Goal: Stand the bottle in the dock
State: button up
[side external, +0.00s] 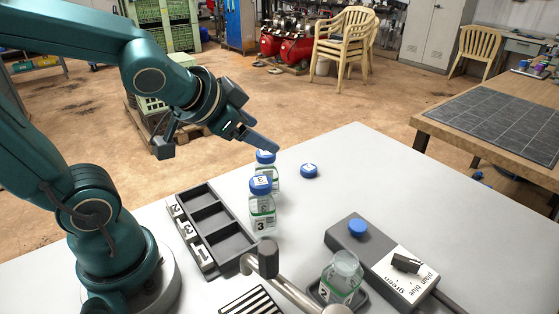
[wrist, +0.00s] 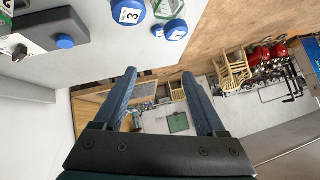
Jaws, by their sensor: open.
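My gripper (side external: 262,142) is open and empty, raised above the far part of the table; its two fingers (wrist: 158,75) show apart in the wrist view. A bottle marked 3 (side external: 263,221), with a blue cap and a green band, stands upright right of the dark rack. Another blue-capped bottle (side external: 267,158) stands just behind it, below the fingertips. An uncapped clear bottle marked 2 (side external: 345,267) sits in a dark square dock (side external: 318,296) at the front. Blue caps, one marked 3 (wrist: 127,12), show at the top of the wrist view.
A three-compartment rack (side external: 232,247), numbered along its side, looks empty. A loose blue cap (side external: 308,171) lies right of the bottles. A grey box with a blue button (side external: 357,228) and a card stands at right. A metal pipe (side external: 290,291) crosses the front. The table's far right is clear.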

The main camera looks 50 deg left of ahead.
jog(key=s+d+f+g+h, duration=0.1)
jog(key=s+d, duration=0.1)
jog(key=s, duration=0.3)
jog(key=s+d+f+n+g+h, duration=0.1)
jog(key=s+d+g, duration=0.1)
jog(key=s, duration=0.3)
jog(key=shift+d+g+h, duration=0.3)
jog(key=shift+d, duration=0.55)
